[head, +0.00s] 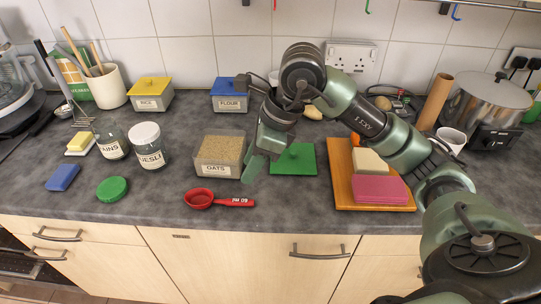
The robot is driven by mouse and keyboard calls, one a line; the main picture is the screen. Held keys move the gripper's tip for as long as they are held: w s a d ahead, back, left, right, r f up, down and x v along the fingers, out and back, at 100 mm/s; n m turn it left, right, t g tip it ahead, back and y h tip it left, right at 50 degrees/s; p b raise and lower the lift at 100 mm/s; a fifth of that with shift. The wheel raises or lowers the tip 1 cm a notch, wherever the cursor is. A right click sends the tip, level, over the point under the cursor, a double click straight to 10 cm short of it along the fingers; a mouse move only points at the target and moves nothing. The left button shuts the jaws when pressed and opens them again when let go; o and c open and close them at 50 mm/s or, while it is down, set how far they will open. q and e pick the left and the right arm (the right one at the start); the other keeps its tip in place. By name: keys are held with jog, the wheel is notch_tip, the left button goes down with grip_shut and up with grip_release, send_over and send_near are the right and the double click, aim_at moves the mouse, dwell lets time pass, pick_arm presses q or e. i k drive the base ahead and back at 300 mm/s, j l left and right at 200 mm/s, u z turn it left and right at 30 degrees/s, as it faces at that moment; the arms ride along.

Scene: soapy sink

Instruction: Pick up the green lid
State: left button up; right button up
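A flat square green lid (297,161) with a small knob lies on the dark worktop, right of the open OATS container (219,157). A round green lid (112,189) lies near the worktop's front left. My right gripper (262,168) reaches down from the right arm, between the OATS container and the square green lid. Its fingers overlap the left edge of that lid in the picture. I cannot tell whether they touch it or how far apart they are. Nothing is visibly held. My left gripper is out of view.
A red measuring spoon (217,200) lies in front of the OATS container. Right of the square lid is a wooden board (343,187) with pink and cream blocks. RICE (151,97) and FLOUR (230,97) containers stand behind. Jars (148,148) stand at left.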

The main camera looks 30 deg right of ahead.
aim_at(299, 159)
jog(key=i+l, duration=0.1)
jog(key=l, duration=1.3)
jog(key=i, duration=0.05)
